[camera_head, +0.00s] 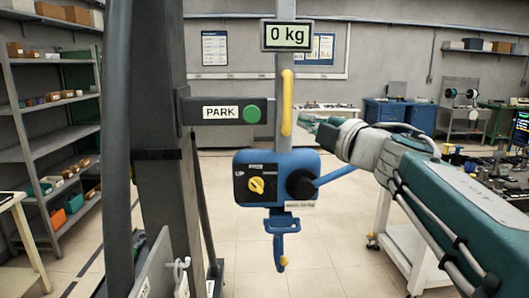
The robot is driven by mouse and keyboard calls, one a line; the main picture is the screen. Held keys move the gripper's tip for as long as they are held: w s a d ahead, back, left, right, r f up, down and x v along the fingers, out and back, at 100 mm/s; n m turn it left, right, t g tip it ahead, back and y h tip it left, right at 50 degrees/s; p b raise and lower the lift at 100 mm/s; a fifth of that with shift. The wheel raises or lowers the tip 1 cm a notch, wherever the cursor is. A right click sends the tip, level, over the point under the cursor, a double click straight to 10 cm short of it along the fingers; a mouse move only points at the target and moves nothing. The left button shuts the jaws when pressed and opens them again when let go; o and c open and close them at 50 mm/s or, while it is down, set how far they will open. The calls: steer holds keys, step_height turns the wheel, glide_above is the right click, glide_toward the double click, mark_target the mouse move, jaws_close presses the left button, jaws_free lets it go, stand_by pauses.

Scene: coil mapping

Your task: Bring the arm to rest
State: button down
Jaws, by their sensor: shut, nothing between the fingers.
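My arm, teal and white with dark cables, reaches in from the right edge. My gripper (318,129) is at its far end, shut and empty, small and partly blurred against the background. It appears just right of the yellow vertical handle (287,103) and above the blue hoist unit (277,163); I cannot tell whether it touches either. The unit has a yellow knob (257,185), a black round hub with a blue lever (336,174), and an empty hook (281,246) below. A PARK sign (220,113) with a green button (251,113) is on a dark bracket at left.
A display (287,36) reads 0 kg above the unit. A thick dark post (165,80) stands left of it. Shelves (40,125) line the left wall. A white-legged bench (410,255) is at right. Floor (320,265) below the hook is clear.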

steer(key=s+d+f+m+g+h, duration=0.1)
steer(key=s+d+f+m+h, duration=0.35)
steer(key=f+m+h, duration=0.35)
steer(key=s+d+f+m+g+h, duration=0.1)
steer(key=s+d+f+m+h, duration=0.4)
steer(key=m, duration=0.5)
steer(key=s+a+f+m+g+y, duration=0.1)
steer(key=s+a+f+m+g, duration=0.1)
steer(key=s+f+g, duration=0.2)
steer(key=s+a+f+m+g+y, duration=0.1)
steer(key=s+f+g, duration=0.3)
steer(key=s+f, duration=0.7)
step_height(320, 180, down, 5)
steer(key=shift+a+r+m+g+y, duration=0.15)
steer(key=shift+a+m+g+y, duration=0.25)
steer(key=shift+a+m, duration=0.45)
steer(key=shift+s, duration=0.1)
